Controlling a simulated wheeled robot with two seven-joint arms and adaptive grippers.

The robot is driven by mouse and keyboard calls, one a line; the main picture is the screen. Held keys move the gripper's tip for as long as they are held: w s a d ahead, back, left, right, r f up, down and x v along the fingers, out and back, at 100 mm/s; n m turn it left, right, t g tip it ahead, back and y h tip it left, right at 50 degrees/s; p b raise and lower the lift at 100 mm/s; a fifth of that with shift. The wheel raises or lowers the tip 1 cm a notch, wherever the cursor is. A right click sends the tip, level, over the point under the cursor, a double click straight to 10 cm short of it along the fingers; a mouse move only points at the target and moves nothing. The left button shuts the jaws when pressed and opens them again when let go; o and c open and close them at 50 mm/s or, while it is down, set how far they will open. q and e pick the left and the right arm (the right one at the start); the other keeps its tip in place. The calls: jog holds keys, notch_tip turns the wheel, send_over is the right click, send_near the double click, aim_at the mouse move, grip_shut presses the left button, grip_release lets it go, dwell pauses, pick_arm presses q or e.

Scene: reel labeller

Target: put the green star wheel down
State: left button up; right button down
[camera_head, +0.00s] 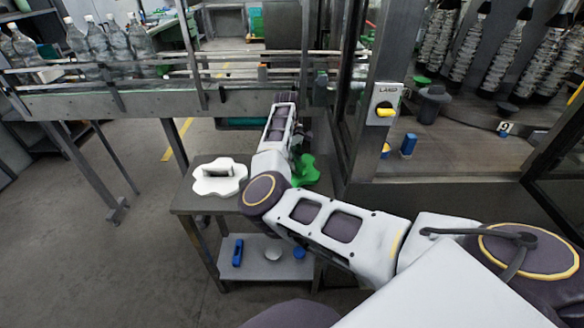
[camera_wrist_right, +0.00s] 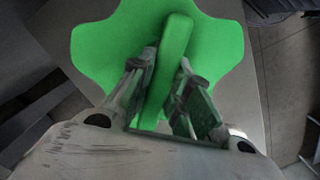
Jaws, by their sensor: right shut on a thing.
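The green star wheel (camera_head: 306,172) shows in the head view at the right end of the small grey table (camera_head: 188,201), partly hidden behind my right arm. In the right wrist view the green star wheel (camera_wrist_right: 218,40) fills the upper middle, with a raised bar-shaped grip across it. My right gripper (camera_wrist_right: 168,75) is shut on that grip, one finger on each side. I cannot tell whether the wheel touches the tabletop. In the head view my right forearm hides the fingers. My left gripper is not in view.
A white star wheel (camera_head: 219,177) with a raised grip lies on the left part of the tabletop. The lower shelf (camera_head: 262,262) holds a blue item and small round pieces. A conveyor (camera_head: 150,103) with bottles runs behind. The machine's glass-walled housing (camera_head: 361,110) stands close on the right.

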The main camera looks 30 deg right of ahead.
dwell(0.3)
jog(key=shift+f+p, duration=0.35)
jog(key=shift+f, duration=1.5)
jog(key=shift+f, duration=0.15)
jog(key=c, duration=1.3)
grip_release()
jog(key=shift+c, duration=0.2)
